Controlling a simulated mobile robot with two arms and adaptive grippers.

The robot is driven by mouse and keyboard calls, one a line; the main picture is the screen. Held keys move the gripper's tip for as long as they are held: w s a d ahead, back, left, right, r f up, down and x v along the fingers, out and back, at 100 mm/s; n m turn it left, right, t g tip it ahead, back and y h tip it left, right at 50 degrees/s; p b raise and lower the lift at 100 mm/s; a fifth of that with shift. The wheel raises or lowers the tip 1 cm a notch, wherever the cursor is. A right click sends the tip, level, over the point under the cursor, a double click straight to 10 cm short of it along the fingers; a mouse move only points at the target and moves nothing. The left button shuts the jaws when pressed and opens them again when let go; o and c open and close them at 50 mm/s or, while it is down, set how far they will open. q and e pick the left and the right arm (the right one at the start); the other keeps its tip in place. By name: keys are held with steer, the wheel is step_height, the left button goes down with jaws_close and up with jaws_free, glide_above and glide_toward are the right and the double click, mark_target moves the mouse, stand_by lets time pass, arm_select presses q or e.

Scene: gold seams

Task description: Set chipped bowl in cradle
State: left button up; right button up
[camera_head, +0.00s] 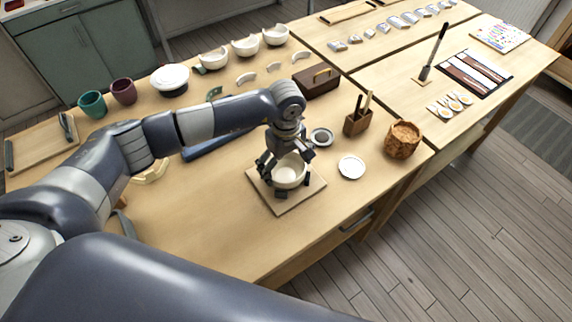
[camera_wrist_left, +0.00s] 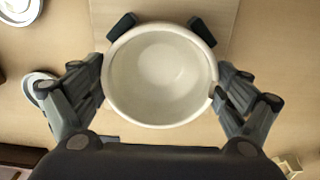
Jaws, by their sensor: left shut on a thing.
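A cream bowl (camera_head: 290,174) is at my left gripper (camera_head: 283,168), over a square wooden board with dark pads, the cradle (camera_head: 268,198). In the left wrist view the bowl (camera_wrist_left: 161,75) sits between the two fingers of the left gripper (camera_wrist_left: 160,88), which is shut on it. A small dark notch shows at the bowl's right rim. Two dark pads of the cradle (camera_wrist_left: 222,14) show past the bowl's far rim. I cannot tell whether the bowl rests on the cradle or hangs just above it. My right gripper is not in view.
A white dish (camera_head: 352,167) and a grey-rimmed dish (camera_head: 321,137) lie right of the cradle. More bowls (camera_head: 245,47) line the back. The table front is clear.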

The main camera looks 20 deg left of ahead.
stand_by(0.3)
arm_select(q)
steer(key=o, duration=0.7)
stand_by(0.3)
steer(key=shift+r+p, duration=1.05)
steer(key=shift+r, duration=1.9)
